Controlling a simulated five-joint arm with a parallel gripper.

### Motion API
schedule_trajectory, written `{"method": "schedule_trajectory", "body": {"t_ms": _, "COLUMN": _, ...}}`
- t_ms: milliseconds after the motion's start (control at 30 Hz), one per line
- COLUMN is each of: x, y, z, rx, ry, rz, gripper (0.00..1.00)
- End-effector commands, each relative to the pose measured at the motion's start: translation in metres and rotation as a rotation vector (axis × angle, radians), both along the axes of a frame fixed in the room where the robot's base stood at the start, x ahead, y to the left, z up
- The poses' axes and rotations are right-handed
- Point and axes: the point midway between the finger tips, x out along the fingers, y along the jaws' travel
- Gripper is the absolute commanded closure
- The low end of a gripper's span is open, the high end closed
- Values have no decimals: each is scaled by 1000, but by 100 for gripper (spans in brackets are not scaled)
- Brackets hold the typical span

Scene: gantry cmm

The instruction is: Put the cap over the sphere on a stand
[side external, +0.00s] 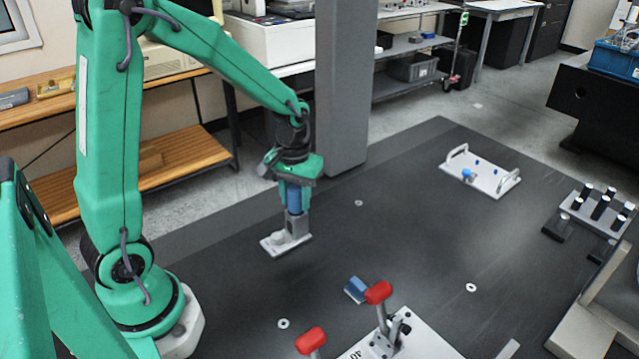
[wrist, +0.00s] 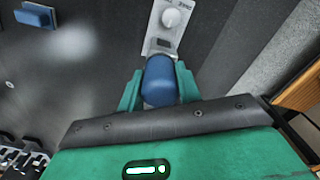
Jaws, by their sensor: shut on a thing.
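My gripper (side external: 294,184) points down near the middle of the side view and is shut on a blue cap (side external: 293,199). In the wrist view the cap (wrist: 159,80) sits between the green fingers of my gripper (wrist: 158,88). Directly below is a pale stand (side external: 272,243) with a grey upright block (side external: 296,225). The cap's lower end meets or overlaps the block's top; I cannot tell if it touches. The stand's plate (wrist: 161,43) also shows in the wrist view, with a pale round knob (wrist: 170,18). The sphere cannot be made out clearly under the cap.
A blue block (side external: 356,289) lies on the dark table right of the stand. A fixture with red-handled clamps (side external: 400,338) is at the front. A white handled tray (side external: 483,180) and a rack of black pegs (side external: 600,208) stand farther right. A grey column (side external: 343,90) rises behind.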

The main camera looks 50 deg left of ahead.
Motion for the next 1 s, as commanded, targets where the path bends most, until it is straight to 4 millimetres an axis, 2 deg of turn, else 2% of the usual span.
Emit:
{"method": "schedule_trajectory", "body": {"t_ms": 467, "x": 0, "y": 0, "z": -1, "rx": 0, "ry": 0, "rz": 0, "gripper": 87}}
{"method": "schedule_trajectory", "body": {"t_ms": 500, "x": 0, "y": 0, "z": -1, "rx": 0, "ry": 0, "rz": 0, "gripper": 60}}
{"method": "schedule_trajectory", "body": {"t_ms": 600, "x": 0, "y": 0, "z": -1, "rx": 0, "ry": 0, "rz": 0, "gripper": 41}}
{"method": "schedule_trajectory", "body": {"t_ms": 1000, "x": 0, "y": 0, "z": 2, "rx": 0, "ry": -2, "rz": 0, "gripper": 41}}
